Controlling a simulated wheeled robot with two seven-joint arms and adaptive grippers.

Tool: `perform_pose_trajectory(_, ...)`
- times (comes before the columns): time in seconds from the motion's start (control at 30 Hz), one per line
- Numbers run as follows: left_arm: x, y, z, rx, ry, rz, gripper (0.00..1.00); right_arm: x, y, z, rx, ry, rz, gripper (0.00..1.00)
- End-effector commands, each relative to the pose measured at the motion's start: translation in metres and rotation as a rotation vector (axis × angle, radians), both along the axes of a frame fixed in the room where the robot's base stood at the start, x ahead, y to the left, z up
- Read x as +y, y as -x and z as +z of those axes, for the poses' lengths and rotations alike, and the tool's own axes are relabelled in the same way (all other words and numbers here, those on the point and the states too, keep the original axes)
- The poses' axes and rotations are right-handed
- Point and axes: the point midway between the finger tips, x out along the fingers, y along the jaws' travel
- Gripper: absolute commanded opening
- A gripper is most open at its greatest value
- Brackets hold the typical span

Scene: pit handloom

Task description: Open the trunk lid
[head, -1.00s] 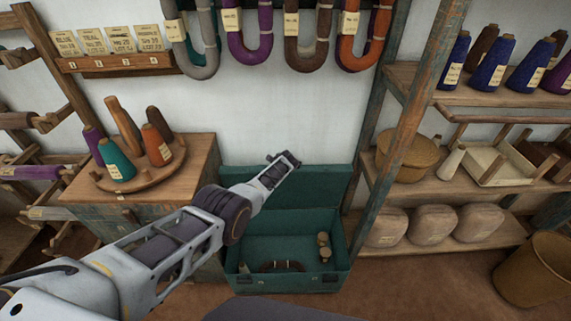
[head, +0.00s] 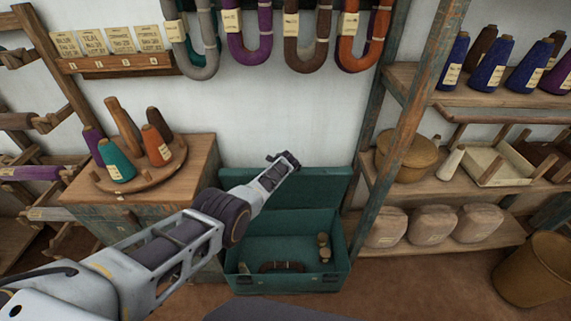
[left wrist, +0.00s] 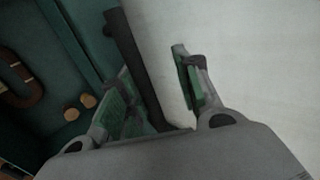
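The teal trunk (head: 300,284) stands on the floor against the wall. Its lid (head: 322,188) is raised at the back, upright or leaning towards the wall, so the inside shows. My left gripper (head: 284,161) is at the lid's upper edge, and my left arm crosses in front of the lid's left part. In the left wrist view its green-padded fingers (left wrist: 162,90) are apart. The dark lid edge (left wrist: 137,70) runs between them, close to the left finger; I cannot tell whether they touch. My right gripper is not in view.
A cabinet (head: 190,190) with yarn cones stands left of the trunk. A shelf post (head: 410,125) rises close to its right. Yarn hanks (head: 305,45) hang above.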

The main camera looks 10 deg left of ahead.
Motion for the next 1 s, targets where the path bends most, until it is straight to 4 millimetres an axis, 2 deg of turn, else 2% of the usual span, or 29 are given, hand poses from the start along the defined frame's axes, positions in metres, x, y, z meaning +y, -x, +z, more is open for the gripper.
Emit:
perform_pose_trajectory(0.5, -0.006, 0.005, 0.007, -0.003, 0.001, -0.004, 0.34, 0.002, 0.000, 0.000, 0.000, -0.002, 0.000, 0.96)
perform_pose_trajectory(1.0, -0.004, 0.013, 0.016, -0.005, 0.001, -0.001, 0.34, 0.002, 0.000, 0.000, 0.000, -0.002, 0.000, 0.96)
